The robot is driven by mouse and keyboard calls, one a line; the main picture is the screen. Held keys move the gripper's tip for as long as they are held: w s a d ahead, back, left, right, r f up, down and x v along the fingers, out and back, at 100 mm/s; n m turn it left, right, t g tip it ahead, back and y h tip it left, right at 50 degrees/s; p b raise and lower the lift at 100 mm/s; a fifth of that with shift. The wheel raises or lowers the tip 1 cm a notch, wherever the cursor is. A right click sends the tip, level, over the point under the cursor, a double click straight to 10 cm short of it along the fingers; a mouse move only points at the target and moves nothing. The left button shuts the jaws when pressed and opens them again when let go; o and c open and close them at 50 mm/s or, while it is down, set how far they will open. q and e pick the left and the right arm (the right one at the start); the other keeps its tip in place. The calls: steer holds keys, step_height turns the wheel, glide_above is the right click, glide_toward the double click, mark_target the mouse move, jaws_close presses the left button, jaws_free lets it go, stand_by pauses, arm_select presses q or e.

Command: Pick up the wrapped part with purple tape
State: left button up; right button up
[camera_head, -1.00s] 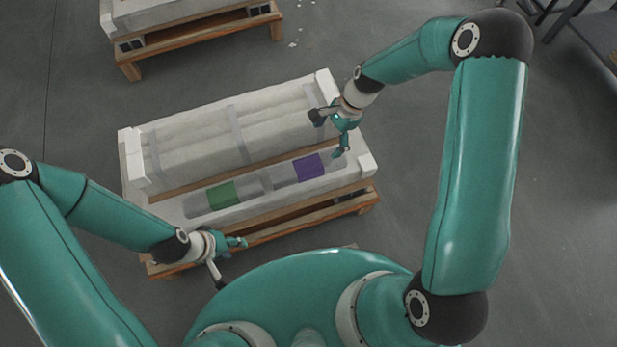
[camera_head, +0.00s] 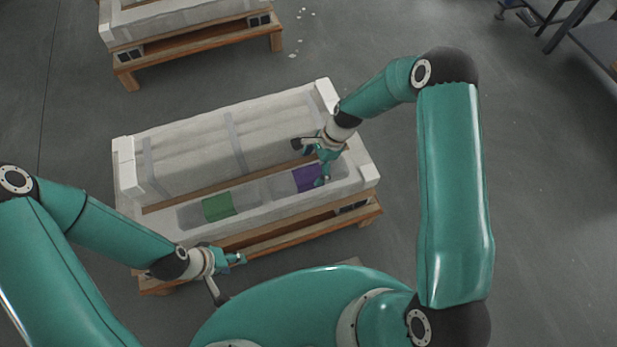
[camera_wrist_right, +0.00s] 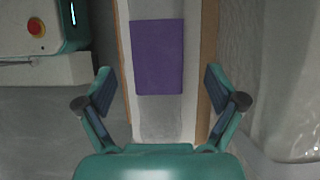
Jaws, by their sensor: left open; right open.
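The wrapped part with purple tape (camera_head: 306,179) lies in the front recess of the white foam packing, at its right end. Its purple band fills the upper middle of the right wrist view (camera_wrist_right: 157,57), with pale wrapping below it. My right gripper (camera_head: 310,164) is open and empty above this part, partly covering it in the head view. In the right wrist view its two fingers (camera_wrist_right: 160,90) stand apart, one on each side of the part's line. My left gripper (camera_head: 230,278) is open and empty, in front of the pallet's near edge.
A wrapped part with green tape (camera_head: 218,206) lies left of the purple one in the same recess. Large wrapped pieces (camera_head: 205,145) lie behind them. The foam rests on a wooden pallet (camera_head: 290,230). Another loaded pallet (camera_head: 200,48) stands farther back.

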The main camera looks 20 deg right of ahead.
mark_target(309, 173)
steer(key=b+x, duration=0.1)
steer(key=x, duration=0.4)
steer(key=shift+s+d, duration=0.1)
steer(key=c, duration=1.7)
steer(key=shift+c, duration=0.4)
steer(key=shift+r, duration=0.15)
